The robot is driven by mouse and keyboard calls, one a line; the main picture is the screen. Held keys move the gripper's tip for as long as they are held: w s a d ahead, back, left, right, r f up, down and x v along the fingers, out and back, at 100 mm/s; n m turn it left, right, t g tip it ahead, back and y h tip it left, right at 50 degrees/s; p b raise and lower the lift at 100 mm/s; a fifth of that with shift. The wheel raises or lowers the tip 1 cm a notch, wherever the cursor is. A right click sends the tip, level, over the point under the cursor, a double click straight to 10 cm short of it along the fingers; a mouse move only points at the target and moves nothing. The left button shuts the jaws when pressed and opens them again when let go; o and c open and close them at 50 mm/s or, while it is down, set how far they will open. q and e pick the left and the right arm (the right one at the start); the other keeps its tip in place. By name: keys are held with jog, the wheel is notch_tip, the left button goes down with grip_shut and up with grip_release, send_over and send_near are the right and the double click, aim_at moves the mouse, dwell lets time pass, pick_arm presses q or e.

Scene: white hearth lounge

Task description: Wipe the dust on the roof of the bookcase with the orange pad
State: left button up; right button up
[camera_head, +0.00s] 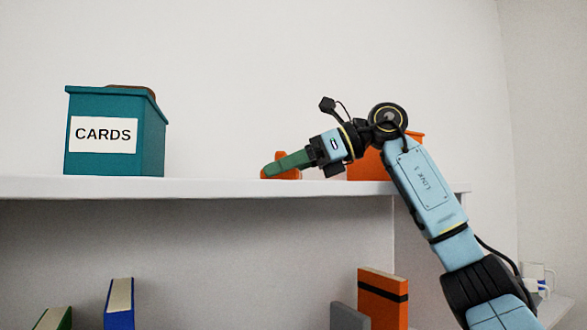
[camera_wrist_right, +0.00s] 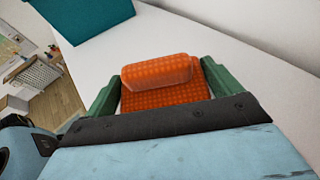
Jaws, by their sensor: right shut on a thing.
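The orange pad (camera_wrist_right: 160,90) is between the green fingers of my right gripper (camera_wrist_right: 158,92) in the right wrist view. The gripper is shut on it, and the pad has a raised, rounded grip on top. In the head view the pad (camera_head: 287,172) shows partly behind my right gripper (camera_head: 280,168), low over the white roof of the bookcase (camera_head: 220,186). I cannot tell whether the pad touches the roof. No dust can be made out on the roof. My left gripper is in neither view.
A teal box labelled CARDS (camera_head: 116,135) stands on the roof at the left. An orange container (camera_head: 368,165) stands behind my right wrist. Books (camera_head: 383,298) are on the shelf below. The roof between the teal box and my gripper looks clear.

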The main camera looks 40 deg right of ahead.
jog(key=shift+w+a+r, duration=0.1)
jog(key=shift+w+a, duration=0.35)
jog(key=shift+a, duration=1.25)
jog(key=shift+w+a, duration=0.5)
jog(key=shift+a, duration=1.25)
jog(key=shift+w+a+r, duration=0.1)
jog(key=shift+w+a, duration=0.35)
jog(key=shift+a, duration=1.25)
jog(key=shift+w+d+f, duration=0.1)
jog(key=shift+w+d, duration=0.05)
jog(key=shift+w, duration=0.15)
jog(key=shift+d, duration=0.2)
jog(key=shift+d+f, duration=0.1)
jog(key=shift+d, duration=0.05)
jog(key=shift+s+d+f, duration=0.15)
jog(key=shift+s+d, duration=0.15)
jog(key=shift+d, duration=1.35)
jog(key=shift+s+d+f, duration=0.1)
jog(key=shift+s+d, duration=0.2)
jog(key=shift+d, duration=1.3)
jog(key=shift+s+d+f, duration=0.15)
jog(key=shift+s+d, duration=0.15)
jog(key=shift+d, duration=1.35)
jog(key=shift+s+d, duration=0.2)
jog(key=shift+d, duration=0.7)
jog(key=shift+s+d, duration=0.15)
jog(key=shift+d, duration=0.75)
jog(key=shift+r, duration=0.15)
